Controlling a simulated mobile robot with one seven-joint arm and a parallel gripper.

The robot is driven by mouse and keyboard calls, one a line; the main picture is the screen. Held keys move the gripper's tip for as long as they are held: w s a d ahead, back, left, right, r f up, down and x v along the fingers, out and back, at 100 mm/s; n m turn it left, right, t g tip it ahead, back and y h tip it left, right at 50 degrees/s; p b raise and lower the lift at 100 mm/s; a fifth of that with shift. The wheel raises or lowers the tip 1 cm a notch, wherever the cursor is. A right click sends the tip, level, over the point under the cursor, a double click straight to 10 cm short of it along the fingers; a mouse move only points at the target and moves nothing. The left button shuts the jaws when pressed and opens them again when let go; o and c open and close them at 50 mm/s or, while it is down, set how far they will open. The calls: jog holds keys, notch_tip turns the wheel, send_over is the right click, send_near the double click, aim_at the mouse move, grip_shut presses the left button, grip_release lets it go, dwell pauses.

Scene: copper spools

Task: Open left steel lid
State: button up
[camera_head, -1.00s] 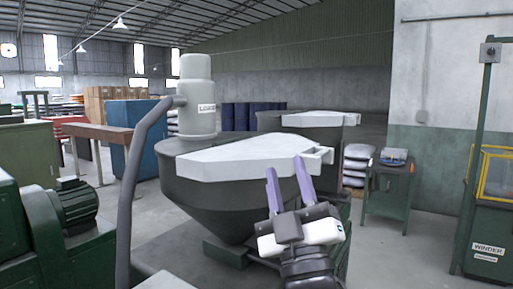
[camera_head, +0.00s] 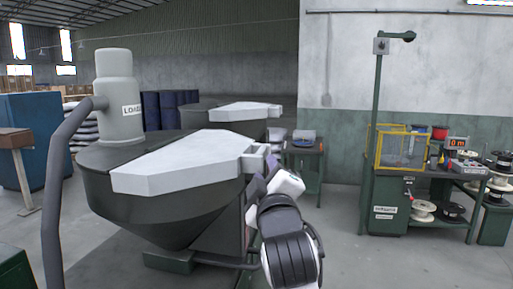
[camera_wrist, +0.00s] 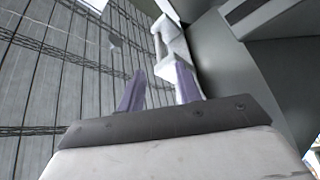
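The light grey steel lid (camera_head: 185,160) lies flat over the near, left hopper (camera_head: 150,215). Its bar handle (camera_head: 254,158) is at the lid's right end. My gripper (camera_head: 262,170) is at that end, with its fingers partly hidden behind the handle and my wrist. In the wrist view, my gripper (camera_wrist: 160,72) shows two purple fingers spread apart with nothing held between them. The pale handle (camera_wrist: 160,42) is just beyond the fingertips, with its bracket close to the right finger. I cannot tell whether they touch.
A second hopper with a similar lid (camera_head: 243,111) stands behind. A loader cylinder (camera_head: 118,95) and a thick hose (camera_head: 57,180) are at the left. A green table (camera_head: 305,160) and a winder station (camera_head: 400,185) stand to the right, with clear floor before them.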

aim_at(260, 149)
jog(key=p+x, duration=0.3)
jog(key=x, duration=0.5)
jog(key=shift+w+a+r, duration=0.1)
jog(key=shift+w+a, duration=0.05)
jog(key=shift+w, duration=0.2)
grip_shut()
